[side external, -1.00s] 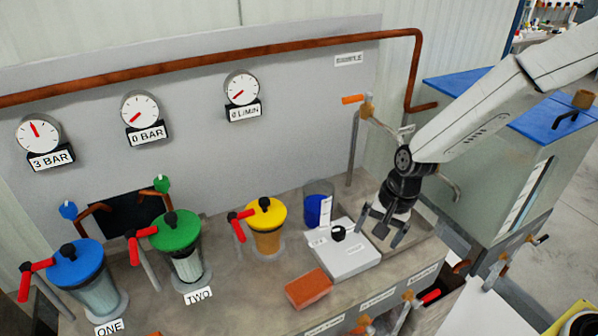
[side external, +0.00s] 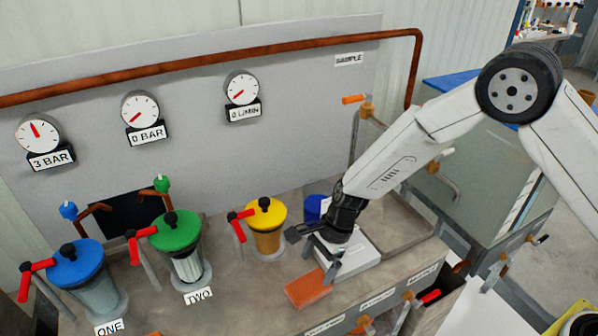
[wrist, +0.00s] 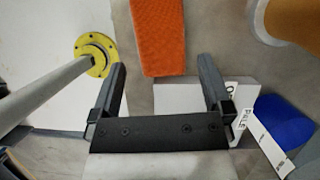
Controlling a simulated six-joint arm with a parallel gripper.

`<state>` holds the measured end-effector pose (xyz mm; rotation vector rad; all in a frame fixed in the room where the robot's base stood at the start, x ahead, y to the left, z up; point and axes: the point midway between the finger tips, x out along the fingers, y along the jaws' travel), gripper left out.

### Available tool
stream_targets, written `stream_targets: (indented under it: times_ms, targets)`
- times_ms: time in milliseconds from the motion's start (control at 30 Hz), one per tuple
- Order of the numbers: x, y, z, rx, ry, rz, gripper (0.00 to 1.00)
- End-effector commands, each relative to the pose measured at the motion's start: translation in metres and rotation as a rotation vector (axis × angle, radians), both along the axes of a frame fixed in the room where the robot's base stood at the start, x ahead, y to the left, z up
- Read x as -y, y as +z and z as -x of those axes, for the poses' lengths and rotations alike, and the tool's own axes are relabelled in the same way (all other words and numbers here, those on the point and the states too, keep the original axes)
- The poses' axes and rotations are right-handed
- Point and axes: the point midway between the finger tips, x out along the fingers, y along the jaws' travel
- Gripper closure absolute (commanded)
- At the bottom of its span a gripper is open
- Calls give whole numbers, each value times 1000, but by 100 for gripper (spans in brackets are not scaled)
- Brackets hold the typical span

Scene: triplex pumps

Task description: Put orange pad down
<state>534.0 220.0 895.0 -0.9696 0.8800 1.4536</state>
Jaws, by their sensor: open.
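The orange pad (side external: 306,289) lies flat on the grey bench top, in front of the white box (side external: 362,258). In the wrist view the pad (wrist: 158,38) shows ahead of the fingertips, roughly in line with the gap between them. My gripper (side external: 309,257) is open and empty, close to the pad and just above and behind it in the side view. The two fingers (wrist: 162,70) are spread wide in the wrist view with nothing between them. Whether a fingertip touches the pad I cannot tell. My arm hides part of the white box.
A yellow-lidded pump (side external: 266,228) stands left of my gripper, with green-lidded (side external: 181,250) and blue-lidded (side external: 78,275) pumps further left. A blue cup (side external: 315,207) stands behind the gripper. A pipe with a yellow flange (wrist: 96,54) shows left in the wrist view.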

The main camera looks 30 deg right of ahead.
Motion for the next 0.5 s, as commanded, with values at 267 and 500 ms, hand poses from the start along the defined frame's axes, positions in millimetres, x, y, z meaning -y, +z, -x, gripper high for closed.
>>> stream_targets:
  times_ms: [267,500]
  targets:
    - [-6,-16,1,0,3,0,0]
    - [-7,-18,1,0,3,1,0]
